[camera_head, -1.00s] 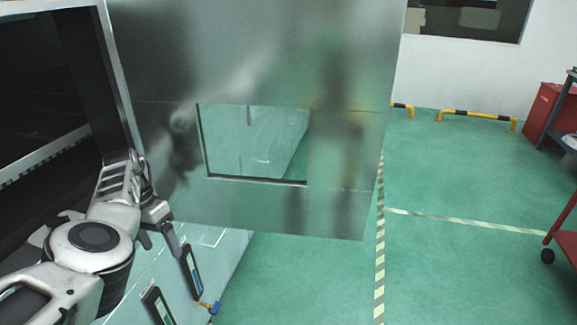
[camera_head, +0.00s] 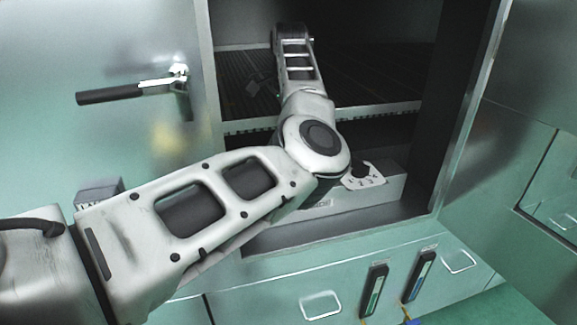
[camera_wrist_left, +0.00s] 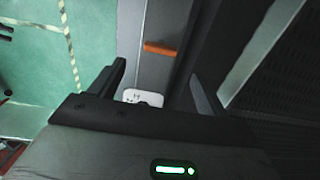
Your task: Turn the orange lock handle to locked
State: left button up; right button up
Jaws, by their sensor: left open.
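The orange lock handle (camera_wrist_left: 160,48) shows in the left wrist view as a short orange bar lying across a grey strip. A small white marked plate (camera_wrist_left: 143,97) lies on the same strip, nearer my wrist. My left gripper (camera_wrist_left: 157,76) has its dark fingers spread and empty, with the orange handle beyond them and not touching. My left arm reaches across the cabinet opening and hides part of that box. The orange handle cannot be made out there. My right gripper is not seen.
A door (camera_head: 120,150) with a black lever (camera_head: 125,93) stands left of the opening. A slotted shelf (camera_head: 375,118) spans the cabinet. An open metal door (camera_head: 520,150) stands at right. Below are drawer fronts with pull handles (camera_head: 320,304) and two dark upright strips (camera_head: 375,288).

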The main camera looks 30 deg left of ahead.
pick_arm(q)
notch_tip(320, 180, down, 9)
jog(key=shift+a+r+p, duration=0.15)
jog(key=shift+r+p, duration=0.05)
jog(key=shift+p, duration=0.6)
jog(key=c, duration=1)
